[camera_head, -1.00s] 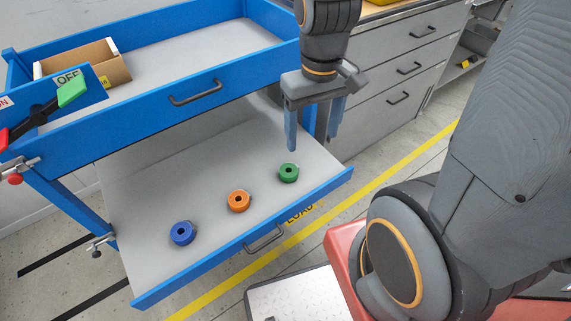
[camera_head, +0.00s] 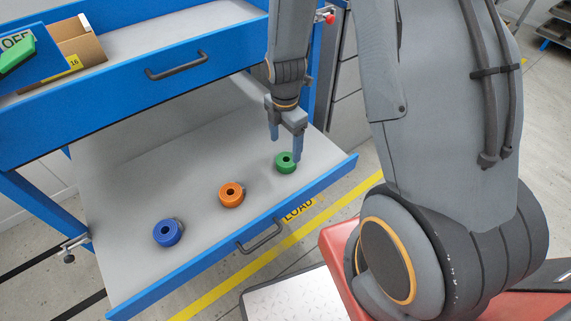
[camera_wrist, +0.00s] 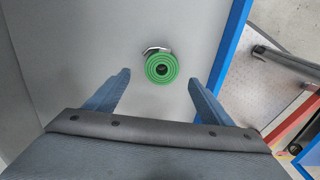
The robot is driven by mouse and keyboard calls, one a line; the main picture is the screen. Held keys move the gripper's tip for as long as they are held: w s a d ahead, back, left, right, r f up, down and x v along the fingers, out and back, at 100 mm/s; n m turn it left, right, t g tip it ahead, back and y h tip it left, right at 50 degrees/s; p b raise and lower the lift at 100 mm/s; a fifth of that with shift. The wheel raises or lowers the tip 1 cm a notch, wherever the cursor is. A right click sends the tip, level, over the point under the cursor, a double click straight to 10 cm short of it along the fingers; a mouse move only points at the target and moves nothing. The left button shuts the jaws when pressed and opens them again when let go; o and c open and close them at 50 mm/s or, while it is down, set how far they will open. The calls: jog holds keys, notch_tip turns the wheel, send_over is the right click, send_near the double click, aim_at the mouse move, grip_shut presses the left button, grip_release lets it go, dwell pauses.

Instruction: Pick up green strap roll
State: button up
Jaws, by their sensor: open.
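The green strap roll (camera_head: 286,163) is a short ring with a dark centre hole, lying flat on the grey shelf of the open lower drawer near its right end. In the wrist view the green roll (camera_wrist: 162,68) shows ahead of and between the fingers, with a metal buckle at its upper left. My gripper (camera_head: 285,148) points down close above the roll and is open. In the wrist view its two blue fingers (camera_wrist: 158,82) are spread wide with nothing between them. The roll appears apart from the fingers.
An orange roll (camera_head: 232,194) and a blue roll (camera_head: 168,232) lie to the left on the same drawer shelf (camera_head: 130,180). The drawer's blue front edge (camera_head: 230,245) with a handle is near. The blue upper drawer (camera_head: 120,100) stands above, holding a cardboard box (camera_head: 78,45).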

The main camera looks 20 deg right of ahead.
aim_at(286, 159)
notch_tip(286, 159, down, 7)
jog(key=shift+s+d+r, duration=0.1)
jog(key=shift+s+d, duration=0.05)
dwell(0.4)
jog(key=c, duration=1.2)
